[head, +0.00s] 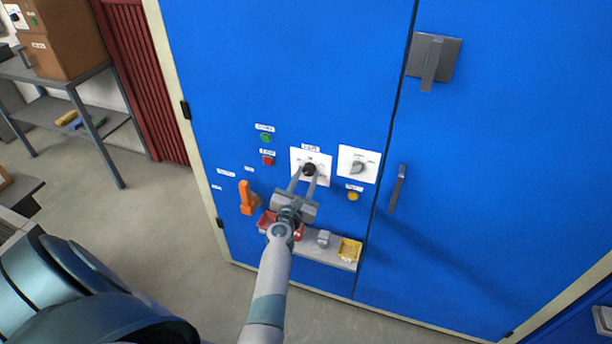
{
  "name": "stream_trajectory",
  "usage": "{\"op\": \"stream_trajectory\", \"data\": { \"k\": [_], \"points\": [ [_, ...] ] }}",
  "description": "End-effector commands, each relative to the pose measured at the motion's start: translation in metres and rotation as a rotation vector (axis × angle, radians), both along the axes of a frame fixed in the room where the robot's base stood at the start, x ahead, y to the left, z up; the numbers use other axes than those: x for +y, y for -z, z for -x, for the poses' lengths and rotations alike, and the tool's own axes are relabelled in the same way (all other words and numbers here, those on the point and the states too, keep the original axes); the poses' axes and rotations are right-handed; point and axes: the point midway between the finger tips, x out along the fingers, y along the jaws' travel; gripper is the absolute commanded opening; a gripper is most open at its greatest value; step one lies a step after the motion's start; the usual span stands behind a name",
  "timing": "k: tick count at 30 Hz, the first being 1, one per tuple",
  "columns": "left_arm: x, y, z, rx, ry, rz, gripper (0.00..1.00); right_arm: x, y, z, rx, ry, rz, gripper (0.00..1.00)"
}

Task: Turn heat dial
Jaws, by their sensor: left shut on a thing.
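The heat dial (309,169) is a small black knob on a white plate (323,162) on the blue cabinet front. My left gripper (309,174) reaches it from below, its two fingers shut on the knob from both sides. The fingers hide part of the knob and plate, and I cannot read the dial's setting. A second white plate with a grey knob (357,167) sits just to the right, apart from the gripper. My right gripper is not in view.
A green button (265,137) and a red button (267,160) are left of the dial. An orange handle (247,198) sticks out lower left. A ledge below holds a red tray (266,221) and a yellow tray (349,250). Grey door handles (398,188) are at right.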

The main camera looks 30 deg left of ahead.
Motion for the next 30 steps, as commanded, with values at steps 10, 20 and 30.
{"op": "stream_trajectory", "data": {
  "k": [10, 20, 30],
  "points": [
    [0.0, 0.0004, -0.0001, -0.004, 0.0, 0.016, 0.09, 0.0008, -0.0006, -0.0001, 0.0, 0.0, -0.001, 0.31],
    [0.0, 0.0003, 0.0, -0.003, 0.0, 0.014, 0.5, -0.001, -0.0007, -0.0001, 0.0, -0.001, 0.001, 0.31],
    [-0.0026, 0.0007, 0.0077, -0.002, 0.001, 0.013, 0.5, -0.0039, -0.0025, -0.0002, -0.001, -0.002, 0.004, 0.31]
  ]
}}
